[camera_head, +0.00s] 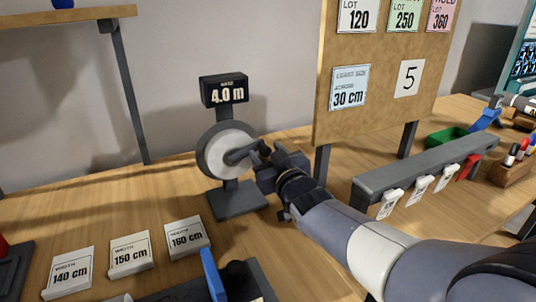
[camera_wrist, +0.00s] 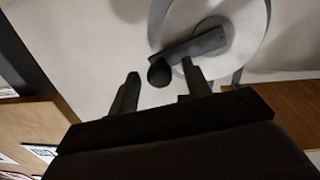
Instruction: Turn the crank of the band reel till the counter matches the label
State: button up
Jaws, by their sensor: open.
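The band reel (camera_head: 219,154) is a round grey-white wheel on a dark stand with a flat base. Its dark crank (camera_head: 238,156) points to the right, toward my gripper. The counter (camera_head: 224,91) on top reads 4.0 m. My gripper (camera_head: 262,154) is at the right side of the reel, close to the crank's end. In the wrist view the crank arm (camera_wrist: 198,47) ends in a dark round knob (camera_wrist: 159,72), which lies between the two open fingers (camera_wrist: 160,88), a little beyond their tips. I cannot tell whether a finger touches it.
Cards reading 140 cm (camera_head: 70,274), 150 cm (camera_head: 130,254) and 160 cm (camera_head: 187,238) lie in front. A board (camera_head: 385,100) carries several labels, including 30 cm (camera_head: 349,88) and 5 (camera_head: 409,78). A grey rail (camera_head: 425,170) with tags stands to the right.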

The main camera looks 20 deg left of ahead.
jog(key=shift+c, duration=0.4)
grip_shut()
jog(key=shift+f, duration=0.1)
